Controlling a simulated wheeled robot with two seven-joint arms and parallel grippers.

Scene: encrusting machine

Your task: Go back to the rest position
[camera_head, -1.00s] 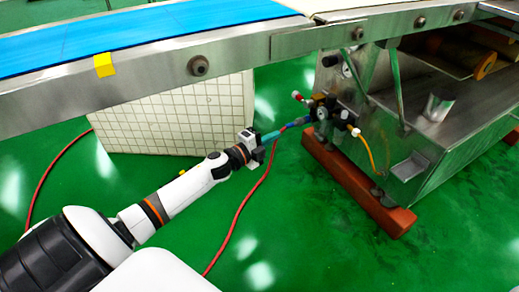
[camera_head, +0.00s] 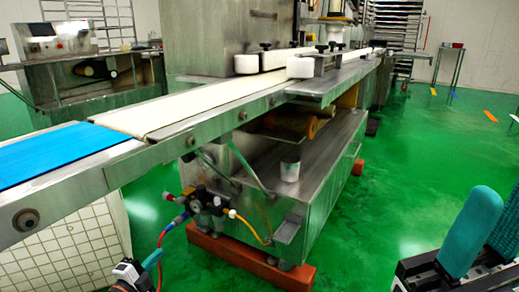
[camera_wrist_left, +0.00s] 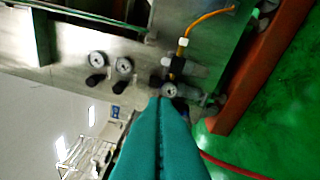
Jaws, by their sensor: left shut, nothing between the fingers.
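My left gripper (camera_head: 153,258) shows low in the head view, with its teal fingers near the red hose in front of the machine. In the left wrist view its two teal fingers (camera_wrist_left: 159,112) lie together, shut and empty. They point toward the gauges and valve fittings (camera_wrist_left: 170,88) on the machine's metal side. Any contact with the fittings cannot be told. My right gripper (camera_head: 490,225) stands large at the right edge of the head view, teal fingers up.
The steel machine (camera_head: 330,175) stands on red-brown feet (camera_head: 235,258). Its conveyor with a blue belt (camera_head: 55,150) crosses above my left gripper. A red hose (camera_head: 161,240) runs from the valve cluster (camera_head: 200,203). A white tiled block (camera_head: 70,245) is at left. Green floor (camera_head: 400,190) is clear at right.

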